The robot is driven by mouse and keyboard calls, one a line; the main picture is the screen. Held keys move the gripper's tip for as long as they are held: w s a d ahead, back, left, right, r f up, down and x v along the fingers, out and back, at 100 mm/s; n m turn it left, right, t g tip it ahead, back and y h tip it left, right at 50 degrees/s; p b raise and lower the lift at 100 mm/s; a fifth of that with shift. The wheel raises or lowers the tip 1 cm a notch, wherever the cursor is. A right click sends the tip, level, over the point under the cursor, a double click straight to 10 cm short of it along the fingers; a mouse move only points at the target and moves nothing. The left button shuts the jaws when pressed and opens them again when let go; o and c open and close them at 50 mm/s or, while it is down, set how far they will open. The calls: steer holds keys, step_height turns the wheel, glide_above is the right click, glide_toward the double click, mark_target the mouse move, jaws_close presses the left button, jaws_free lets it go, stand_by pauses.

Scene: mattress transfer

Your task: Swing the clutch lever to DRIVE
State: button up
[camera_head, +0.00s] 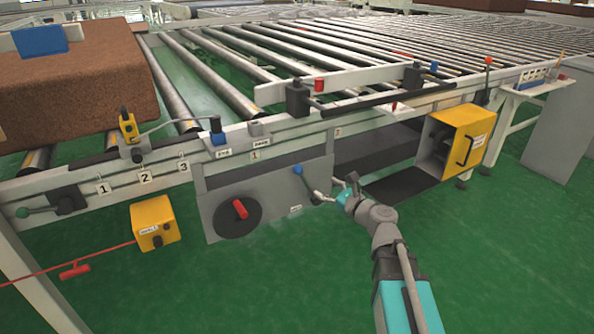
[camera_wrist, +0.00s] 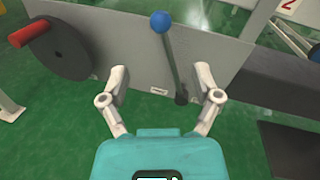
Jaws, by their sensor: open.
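A lever with a blue ball knob (camera_head: 298,170) stands on the grey side panel (camera_head: 275,192) of the conveyor. In the wrist view the blue knob (camera_wrist: 162,22) tops a dark rod (camera_wrist: 171,62), which leans a little left from its pivot. My gripper (camera_head: 335,188) is open beside the panel. In the wrist view its fingers (camera_wrist: 163,80) are spread, with the rod between them in the picture. Whether either finger touches the rod cannot be told. A small white label (camera_wrist: 158,91) left of the pivot is too small to read.
A dark disc with a red handle (camera_head: 238,210) is on the panel's left. A yellow box (camera_head: 466,138) stands open at right. A brown mattress (camera_head: 80,85) lies at left. Green floor (camera_head: 290,285) is clear.

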mark_target(301, 172)
steer(key=x, duration=1.2)
steer(key=shift+w+a, duration=0.15)
jaws_close()
steer(key=shift+a, duration=0.15)
